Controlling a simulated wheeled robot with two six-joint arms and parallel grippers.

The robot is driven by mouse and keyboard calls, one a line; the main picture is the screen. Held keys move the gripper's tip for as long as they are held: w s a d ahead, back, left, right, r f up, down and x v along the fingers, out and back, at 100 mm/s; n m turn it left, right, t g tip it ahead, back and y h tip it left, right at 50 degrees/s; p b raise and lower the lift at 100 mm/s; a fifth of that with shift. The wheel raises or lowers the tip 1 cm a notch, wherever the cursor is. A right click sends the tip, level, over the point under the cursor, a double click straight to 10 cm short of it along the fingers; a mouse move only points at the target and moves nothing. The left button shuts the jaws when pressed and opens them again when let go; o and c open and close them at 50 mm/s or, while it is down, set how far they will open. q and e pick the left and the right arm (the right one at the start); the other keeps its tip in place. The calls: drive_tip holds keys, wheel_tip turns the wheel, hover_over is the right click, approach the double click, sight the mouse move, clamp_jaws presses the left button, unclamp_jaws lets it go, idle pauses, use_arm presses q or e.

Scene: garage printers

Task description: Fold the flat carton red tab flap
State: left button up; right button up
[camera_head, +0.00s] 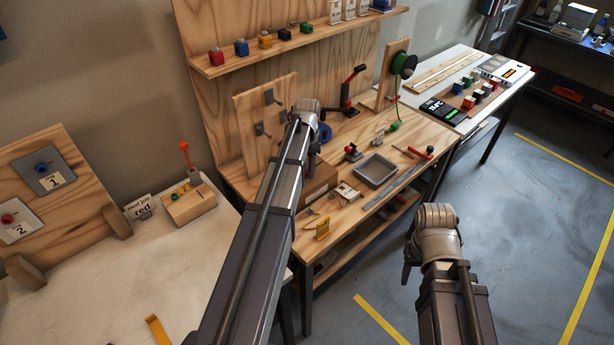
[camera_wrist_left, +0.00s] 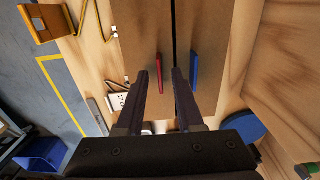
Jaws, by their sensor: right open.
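The flat brown carton (camera_wrist_left: 138,30) lies under my left gripper in the left wrist view, with a dark gap between its two panels. A red tab (camera_wrist_left: 159,72) stands on the left panel and a blue tab (camera_wrist_left: 195,72) on the right one. My left gripper (camera_wrist_left: 160,82) is open, with the red tab showing between its fingers; I cannot tell whether they touch it. In the head view, part of the carton (camera_head: 319,183) shows beside my left arm, which hides the tabs. My right gripper (camera_head: 408,262) is open over the floor, its fingers mostly hidden.
The wooden workbench (camera_head: 345,211) also holds a grey tray (camera_head: 375,170), a yellow piece (camera_head: 322,229), a blue roll (camera_head: 325,133) and red-handled tools. The floor to the right is clear.

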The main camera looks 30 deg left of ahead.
use_arm(q)
drive_tip(key=shift+f, duration=0.2)
clamp_jaws()
idle(0.6)
